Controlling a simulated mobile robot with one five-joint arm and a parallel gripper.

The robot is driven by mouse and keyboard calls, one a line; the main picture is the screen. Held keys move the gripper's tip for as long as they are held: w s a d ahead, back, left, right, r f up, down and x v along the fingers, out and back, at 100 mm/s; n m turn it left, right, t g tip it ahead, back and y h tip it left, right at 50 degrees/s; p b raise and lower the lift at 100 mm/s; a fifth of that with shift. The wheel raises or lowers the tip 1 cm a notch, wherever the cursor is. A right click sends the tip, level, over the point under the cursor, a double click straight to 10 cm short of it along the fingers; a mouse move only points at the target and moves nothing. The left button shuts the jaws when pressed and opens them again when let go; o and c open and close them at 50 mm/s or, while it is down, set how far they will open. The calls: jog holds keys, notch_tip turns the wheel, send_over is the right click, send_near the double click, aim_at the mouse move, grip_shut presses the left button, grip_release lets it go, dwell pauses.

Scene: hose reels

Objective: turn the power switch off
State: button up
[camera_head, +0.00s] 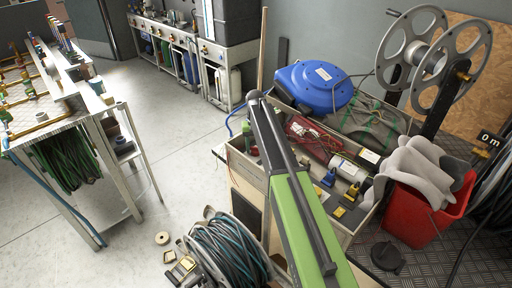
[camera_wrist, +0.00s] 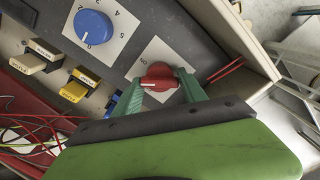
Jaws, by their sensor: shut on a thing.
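The power switch is a red rotary knob (camera_wrist: 158,77) on a white plate in the wrist view. A white line on the knob points left, towards a small mark on the plate that I cannot read for sure. My gripper (camera_wrist: 158,88) is shut on the knob, with one green finger on its left side and one on its right. In the head view my green and grey arm crosses the bench, and I cannot make out the knob or the fingertips there.
Red wires lie close by. In the head view a blue hose reel (camera_head: 315,86) and a red bin (camera_head: 425,215) stand around the bench. A cable coil (camera_head: 225,250) is below.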

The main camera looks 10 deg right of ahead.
jog(key=n, duration=0.5)
jog(key=shift+n, duration=0.3)
jog(key=n, duration=0.4)
jog(key=shift+n, duration=0.4)
jog(key=o, duration=1.1)
jog(key=shift+r, duration=0.1)
notch_tip(320, 180, up, 17)
jog(key=p, duration=1.7)
jog(key=shift+r, duration=0.1)
